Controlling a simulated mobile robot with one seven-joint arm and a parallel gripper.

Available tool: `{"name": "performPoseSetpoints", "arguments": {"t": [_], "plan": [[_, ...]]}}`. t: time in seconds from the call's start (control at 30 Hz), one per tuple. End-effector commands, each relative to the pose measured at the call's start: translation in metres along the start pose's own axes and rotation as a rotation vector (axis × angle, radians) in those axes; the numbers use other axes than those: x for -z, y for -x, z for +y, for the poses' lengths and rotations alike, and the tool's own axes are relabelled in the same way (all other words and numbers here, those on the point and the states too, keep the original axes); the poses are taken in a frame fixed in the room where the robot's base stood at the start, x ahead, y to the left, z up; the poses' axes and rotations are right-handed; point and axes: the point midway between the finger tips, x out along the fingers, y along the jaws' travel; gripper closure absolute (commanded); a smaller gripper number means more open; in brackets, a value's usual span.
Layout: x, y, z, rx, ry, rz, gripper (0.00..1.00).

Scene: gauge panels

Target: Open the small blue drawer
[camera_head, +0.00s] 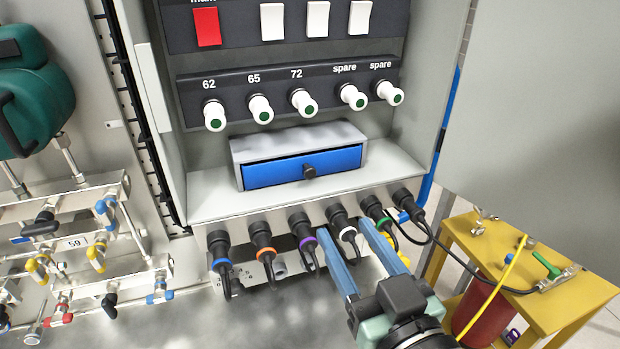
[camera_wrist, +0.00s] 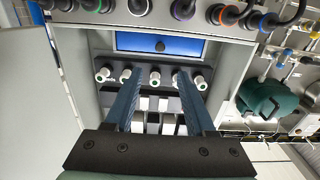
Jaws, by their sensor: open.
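The small blue drawer (camera_head: 300,168) sits in a grey housing on the shelf of the open cabinet. It looks shut, with a dark round knob (camera_head: 309,171) at the middle of its front. In the wrist view the blue drawer (camera_wrist: 190,47) and its knob (camera_wrist: 160,46) show beyond the fingers, with the picture upside down. My gripper (camera_head: 350,255) is open and empty, with two long blue fingers. It is below and to the right of the drawer, in front of the cable plugs, apart from the knob. It also shows in the wrist view (camera_wrist: 160,90).
A row of black cable plugs with coloured rings (camera_head: 262,238) runs below the shelf. White knobs (camera_head: 302,102) and switches sit above the drawer. A yellow stand (camera_head: 560,300) with a cable is at right. Valves and pipes (camera_head: 75,245) are at left.

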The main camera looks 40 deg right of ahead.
Motion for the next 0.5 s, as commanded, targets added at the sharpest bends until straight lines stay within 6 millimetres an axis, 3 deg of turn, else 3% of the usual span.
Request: {"name": "performPoseSetpoints", "arguments": {"t": [0.17,0.5], "plan": [[0.003,-0.017,0.001,0.001,-0.003,0.0,0.45],[0.004,-0.083,0.0,0.002,-0.004,-0.001,0.45]]}}
